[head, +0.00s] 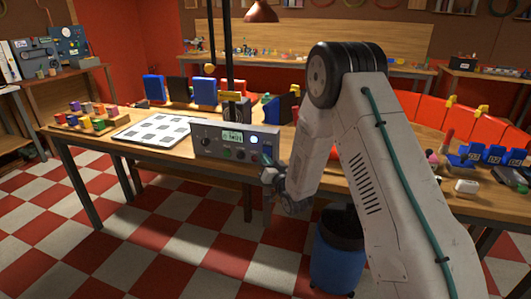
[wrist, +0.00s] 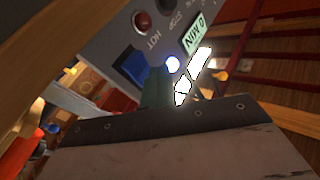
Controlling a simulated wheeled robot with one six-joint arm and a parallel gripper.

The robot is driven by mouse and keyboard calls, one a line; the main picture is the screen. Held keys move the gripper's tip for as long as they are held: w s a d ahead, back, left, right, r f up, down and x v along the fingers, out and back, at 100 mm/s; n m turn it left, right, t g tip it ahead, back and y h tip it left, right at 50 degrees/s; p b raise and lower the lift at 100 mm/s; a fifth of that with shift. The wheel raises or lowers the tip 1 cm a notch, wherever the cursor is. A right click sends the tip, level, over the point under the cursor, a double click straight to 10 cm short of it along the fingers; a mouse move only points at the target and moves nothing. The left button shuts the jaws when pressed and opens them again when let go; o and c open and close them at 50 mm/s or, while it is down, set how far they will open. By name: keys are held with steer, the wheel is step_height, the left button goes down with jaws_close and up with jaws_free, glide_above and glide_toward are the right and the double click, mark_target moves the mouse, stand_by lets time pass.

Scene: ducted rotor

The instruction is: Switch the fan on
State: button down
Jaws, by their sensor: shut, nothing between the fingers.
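A grey control box (head: 235,141) stands at the front edge of the wooden table, with a lit green display and a glowing round lamp. In the wrist view its panel (wrist: 125,45) is tilted and close. It carries a blue rocker switch (wrist: 130,66), a red button (wrist: 142,21), a glowing blue-white lamp (wrist: 172,64) and a green display (wrist: 195,34). My gripper (head: 267,163) is at the right end of the box. In the wrist view its shut dark fingers (wrist: 157,90) are beside the blue switch; contact cannot be told. I cannot clearly identify the fan.
A white sheet with dark squares (head: 155,131) and a board of coloured blocks (head: 90,119) lie left of the box. Large red curved segments (head: 400,112) stand at the right, partly behind my arm. A blue bin (head: 337,250) stands below the table.

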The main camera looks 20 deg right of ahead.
steer(key=shift+s+a+f, duration=0.1)
steer(key=shift+s, duration=0.1)
steer(key=shift+s+a+f, duration=0.55)
steer(key=shift+s+a, duration=0.15)
steer(key=shift+s, duration=0.2)
steer(key=shift+s+a+f, duration=0.5)
steer(key=shift+s+a, duration=0.15)
steer(key=shift+s, duration=0.25)
